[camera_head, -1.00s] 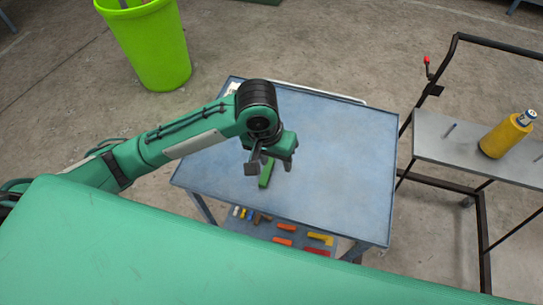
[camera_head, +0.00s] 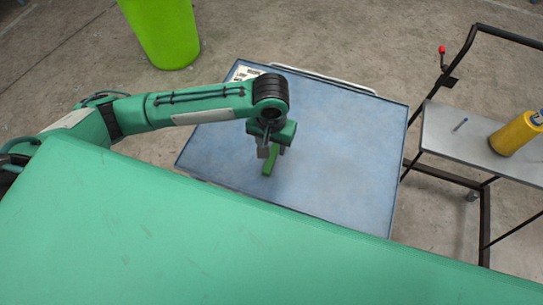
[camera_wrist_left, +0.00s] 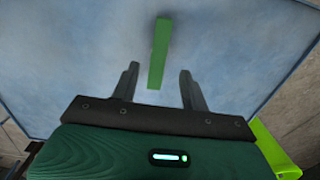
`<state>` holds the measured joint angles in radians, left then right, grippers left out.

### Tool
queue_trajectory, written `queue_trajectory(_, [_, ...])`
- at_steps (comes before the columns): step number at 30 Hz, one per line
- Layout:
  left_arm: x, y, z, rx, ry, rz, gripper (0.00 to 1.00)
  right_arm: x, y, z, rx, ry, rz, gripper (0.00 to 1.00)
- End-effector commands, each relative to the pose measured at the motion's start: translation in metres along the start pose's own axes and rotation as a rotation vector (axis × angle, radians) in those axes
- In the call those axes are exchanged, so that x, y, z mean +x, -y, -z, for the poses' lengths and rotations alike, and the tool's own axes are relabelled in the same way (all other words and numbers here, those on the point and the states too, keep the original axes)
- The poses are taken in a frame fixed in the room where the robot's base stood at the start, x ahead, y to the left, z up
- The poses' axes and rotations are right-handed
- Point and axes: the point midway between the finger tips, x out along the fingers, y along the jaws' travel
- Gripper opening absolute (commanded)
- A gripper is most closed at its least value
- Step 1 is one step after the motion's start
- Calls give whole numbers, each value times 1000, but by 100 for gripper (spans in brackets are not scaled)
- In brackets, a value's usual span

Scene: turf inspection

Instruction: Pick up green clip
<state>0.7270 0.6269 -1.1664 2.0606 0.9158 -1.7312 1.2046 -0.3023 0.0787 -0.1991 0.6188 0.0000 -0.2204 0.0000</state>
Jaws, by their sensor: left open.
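The green clip (camera_head: 270,161) lies on the blue table top (camera_head: 340,150), below and partly hidden by my left gripper (camera_head: 268,152) in the head view. In the left wrist view the clip (camera_wrist_left: 159,52) is a long narrow green bar. Its near end reaches between the two dark fingers of my left gripper (camera_wrist_left: 158,82), with space on both sides. The fingers are apart and hold nothing. I cannot tell how high they are above the table. My right gripper is not in view.
A lime green bin (camera_head: 165,35) stands on the floor at the upper left. A grey cart (camera_head: 465,140) with a yellow cylinder (camera_head: 514,134) stands to the right. A paper sheet (camera_head: 247,73) lies at the table's back corner. The table's right part is clear.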

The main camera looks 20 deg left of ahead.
Motion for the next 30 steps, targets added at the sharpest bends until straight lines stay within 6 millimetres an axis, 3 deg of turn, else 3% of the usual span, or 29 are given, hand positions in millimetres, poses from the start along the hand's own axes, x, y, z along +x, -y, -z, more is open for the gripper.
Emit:
queue_trajectory(10, [45, -2, 2, 0, 2, 2, 45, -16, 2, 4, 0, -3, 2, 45])
queue_trajectory(19, [51, -3, 2, 2, 1, 0, 45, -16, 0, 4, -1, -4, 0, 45])
queue_trajectory(25, [51, -3, 2, 2, 0, 0, 8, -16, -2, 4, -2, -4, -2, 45])
queue_trajectory(30, [51, -3, 2, 2, 0, 0, 5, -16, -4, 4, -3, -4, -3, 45])
